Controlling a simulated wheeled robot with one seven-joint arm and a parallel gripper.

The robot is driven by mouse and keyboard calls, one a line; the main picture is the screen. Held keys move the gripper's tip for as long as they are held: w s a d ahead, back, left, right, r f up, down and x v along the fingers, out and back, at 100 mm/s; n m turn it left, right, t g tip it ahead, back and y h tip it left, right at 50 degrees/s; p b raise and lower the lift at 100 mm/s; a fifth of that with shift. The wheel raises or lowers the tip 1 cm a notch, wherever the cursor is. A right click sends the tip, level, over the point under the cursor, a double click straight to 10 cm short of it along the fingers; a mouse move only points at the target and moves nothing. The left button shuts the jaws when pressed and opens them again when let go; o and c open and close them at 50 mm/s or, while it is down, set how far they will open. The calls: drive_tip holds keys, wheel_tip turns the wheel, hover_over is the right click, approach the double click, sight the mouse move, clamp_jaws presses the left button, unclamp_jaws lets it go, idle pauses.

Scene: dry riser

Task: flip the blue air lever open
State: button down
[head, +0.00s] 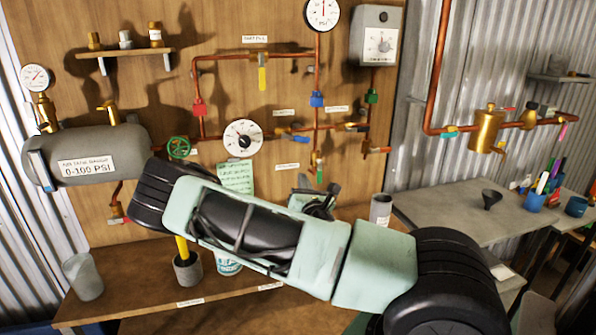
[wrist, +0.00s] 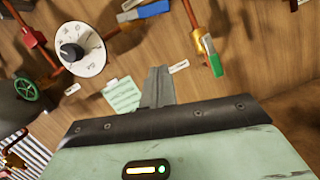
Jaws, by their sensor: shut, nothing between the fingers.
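A blue lever (head: 299,138) lies nearly level on the copper pipework, right of the white dial. In the wrist view the blue lever (wrist: 153,9) shows at the top edge, beside a pale metal valve part. Its label is too small to read. My gripper (head: 318,196) is below it in the head view, partly hidden behind my arm. In the wrist view my gripper (wrist: 158,85) has its grey fingers together, holding nothing. They are apart from the blue lever and point toward the wooden board.
The white dial (head: 243,138) and a green-handled valve (wrist: 214,62) flank the lever. A green note (head: 236,177) hangs below the dial. A wooden shelf (head: 130,285) with cups stands below. A grey tank (head: 100,150) is at left, a grey table (head: 455,208) at right.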

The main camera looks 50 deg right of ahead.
sight(296, 137)
drive_tip(key=w+d+r+p, duration=0.5)
drive_tip(key=p, duration=0.1)
drive_tip(key=shift+w+d+r, duration=0.25)
drive_tip(key=shift+w+r, duration=0.15)
drive_tip(key=shift+f, duration=0.1)
drive_tip(key=n+b, duration=0.1)
drive_tip(key=r+n+b, duration=0.1)
drive_tip(key=n, duration=0.1)
drive_tip(key=d+n+y+b, duration=0.1)
drive_tip(key=shift+s+r+t, duration=0.3)
drive_tip(key=shift+t, duration=0.1)
